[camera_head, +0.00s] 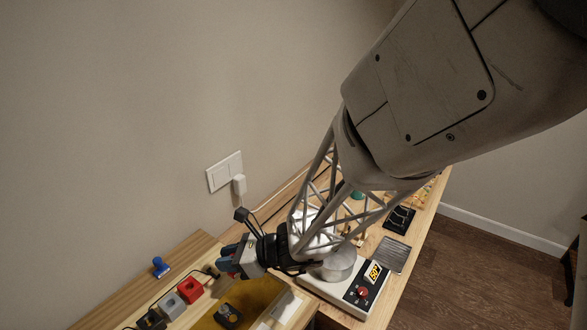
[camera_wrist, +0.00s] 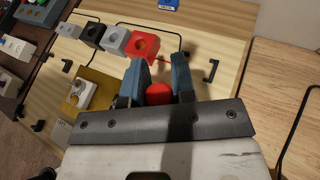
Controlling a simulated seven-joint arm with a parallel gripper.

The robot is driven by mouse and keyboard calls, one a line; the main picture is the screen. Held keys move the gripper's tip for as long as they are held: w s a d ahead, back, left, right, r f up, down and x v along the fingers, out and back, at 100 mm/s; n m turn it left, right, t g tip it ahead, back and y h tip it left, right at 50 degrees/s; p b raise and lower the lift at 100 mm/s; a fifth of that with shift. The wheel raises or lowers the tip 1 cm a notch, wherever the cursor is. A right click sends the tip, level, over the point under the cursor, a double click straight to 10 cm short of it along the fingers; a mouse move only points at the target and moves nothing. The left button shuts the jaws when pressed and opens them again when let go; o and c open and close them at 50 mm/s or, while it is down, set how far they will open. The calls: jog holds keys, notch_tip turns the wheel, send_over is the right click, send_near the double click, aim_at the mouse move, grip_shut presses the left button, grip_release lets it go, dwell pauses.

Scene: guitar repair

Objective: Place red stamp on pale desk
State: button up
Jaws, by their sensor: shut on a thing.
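My gripper (camera_wrist: 160,72) has two blue-grey fingers, one on each side of a red rounded piece, the red stamp (camera_wrist: 158,94), in the wrist view. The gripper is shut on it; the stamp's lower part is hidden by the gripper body. In the head view my gripper (camera_head: 228,264) is over the pale wooden desk (camera_head: 125,296), near the red block; the stamp cannot be made out there. The pale desk (camera_wrist: 215,48) also shows beneath the fingers in the wrist view. The gap between stamp and desk cannot be judged.
A red block with a round hole (camera_head: 190,288), a grey block (camera_head: 171,305) and a dark block (camera_head: 151,320) stand in a row. A blue stamp (camera_head: 160,267) stands behind them. Bare wood lies around the blue stamp.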

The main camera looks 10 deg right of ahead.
jog(key=w+d+m+t, duration=0.1)
jog(key=w+d+t, duration=0.1)
jog(key=w+d, duration=0.8)
jog(key=w+d+f+m+t+h, duration=0.1)
jog(key=w+d+f, duration=0.1)
jog(key=w+d, duration=0.5)
jog(key=w+d+f+m+h, duration=0.1)
jog(key=w+d+f, duration=0.1)
jog(key=w+d, duration=0.5)
jog(key=w+d+f+m+t, duration=0.1)
jog(key=w+d, duration=0.6)
jog(key=d, duration=0.8)
jog(key=shift+d+f+t+h, duration=0.3)
jog(key=shift+d+f+h, duration=0.1)
jog(key=shift+f, duration=0.45)
jog(key=shift+f, duration=0.1)
jog(key=shift+a+f, duration=0.1)
jog(key=shift+f, duration=2.95)
jog(key=shift+f, duration=0.1)
jog(key=shift+f, duration=1.8)
jog(key=shift+f, duration=0.1)
